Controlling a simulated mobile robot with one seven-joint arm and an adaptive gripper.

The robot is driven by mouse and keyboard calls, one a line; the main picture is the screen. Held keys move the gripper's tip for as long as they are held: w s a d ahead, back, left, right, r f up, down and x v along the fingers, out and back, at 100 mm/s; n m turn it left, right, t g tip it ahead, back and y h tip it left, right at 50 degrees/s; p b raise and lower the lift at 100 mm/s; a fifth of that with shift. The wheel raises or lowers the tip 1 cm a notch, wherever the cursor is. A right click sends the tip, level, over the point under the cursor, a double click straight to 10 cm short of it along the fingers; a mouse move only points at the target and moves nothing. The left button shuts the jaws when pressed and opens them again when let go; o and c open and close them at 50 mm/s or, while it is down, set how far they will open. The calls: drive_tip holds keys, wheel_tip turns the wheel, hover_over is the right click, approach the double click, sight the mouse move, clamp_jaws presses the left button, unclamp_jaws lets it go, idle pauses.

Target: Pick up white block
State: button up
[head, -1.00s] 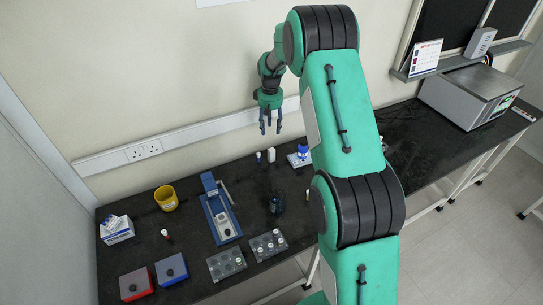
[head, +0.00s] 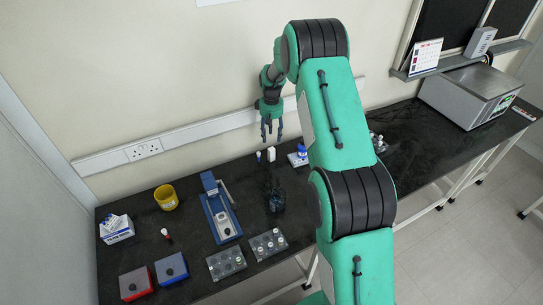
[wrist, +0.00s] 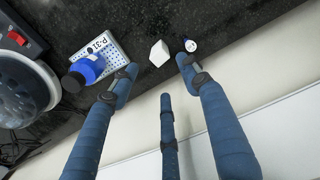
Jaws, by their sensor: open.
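The white block (head: 272,155) stands upright on the black bench near the wall. In the wrist view the white block (wrist: 159,53) lies ahead of and between my fingertips, clear of them. My gripper (head: 272,139) is open and empty, pointing down just above the block. In the wrist view its blue fingers (wrist: 155,80) are spread apart, with a gap between them and the block.
A small white-capped vial (wrist: 190,45) stands close right of the block in the wrist view. The wall is close behind. A yellow cup (head: 166,197) and a blue device (head: 220,212) stand farther left.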

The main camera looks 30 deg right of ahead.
sight(271, 149)
drive_tip(key=shift+f, duration=2.5)
drive_tip(key=shift+f, duration=0.1)
drive_tip(key=shift+s+f+b, duration=0.15)
drive_tip(key=shift+f+b, duration=0.4)
drive_tip(key=shift+f, duration=1.95)
drive_tip(key=c, duration=1)
